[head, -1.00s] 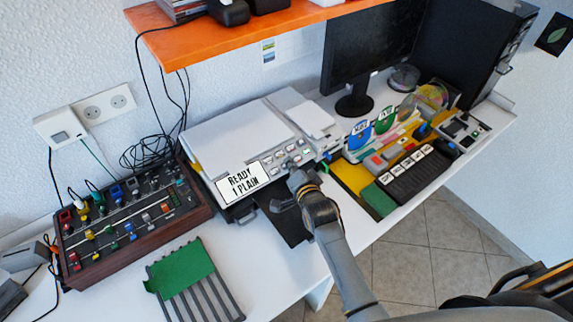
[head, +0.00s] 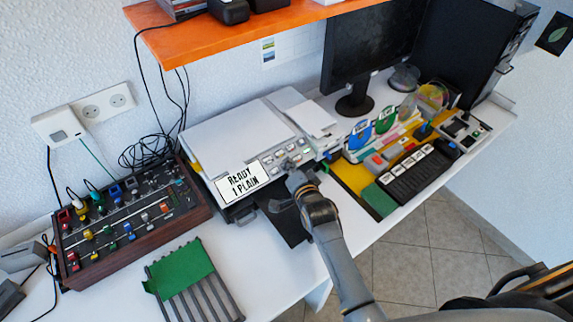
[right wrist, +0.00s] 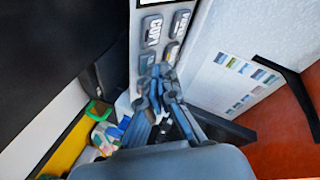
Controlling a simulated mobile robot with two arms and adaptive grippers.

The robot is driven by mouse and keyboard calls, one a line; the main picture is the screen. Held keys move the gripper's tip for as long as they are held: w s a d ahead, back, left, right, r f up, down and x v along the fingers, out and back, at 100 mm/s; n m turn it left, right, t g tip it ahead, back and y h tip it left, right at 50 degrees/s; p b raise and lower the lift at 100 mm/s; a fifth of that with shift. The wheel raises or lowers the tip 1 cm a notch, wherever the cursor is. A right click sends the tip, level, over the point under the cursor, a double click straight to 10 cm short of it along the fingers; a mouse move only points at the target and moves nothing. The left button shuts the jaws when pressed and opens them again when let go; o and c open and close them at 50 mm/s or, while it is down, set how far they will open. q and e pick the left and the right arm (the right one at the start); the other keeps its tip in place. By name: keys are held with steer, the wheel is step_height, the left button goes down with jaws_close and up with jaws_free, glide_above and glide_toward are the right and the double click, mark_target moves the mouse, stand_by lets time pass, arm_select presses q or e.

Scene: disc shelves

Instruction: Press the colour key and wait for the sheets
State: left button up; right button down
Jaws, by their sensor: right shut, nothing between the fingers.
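The printer (head: 235,135) stands on the white desk. Its white display (head: 242,181) reads "READY 1 PLAIN". The key panel (head: 290,153) is right of the display; in the right wrist view its keys (right wrist: 152,30) show, one marked "COPY". My right gripper (head: 294,176) is shut and empty at the panel's front edge. In the right wrist view its fingertips (right wrist: 160,72) are at the lower keys and partly cover them; I cannot tell whether they touch or which key is the colour key. The dark tray (head: 284,226) below the printer shows no sheets. My left gripper is out of view.
A mixer (head: 130,228) with coloured knobs stands left of the printer. A slatted rack with a green piece (head: 182,268) lies in front. A keyboard (head: 418,172) and disc holders are to the right. An orange shelf (head: 240,30) hangs above.

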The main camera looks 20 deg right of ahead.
steer(key=shift+w+f, duration=0.1)
steer(key=shift+f, duration=0.15)
stand_by(0.5)
steer(key=shift+s+d+r+p, duration=0.1)
steer(key=shift+s+r+p, duration=0.3)
steer(key=shift+r+p, duration=0.45)
steer(key=shift+f, duration=0.1)
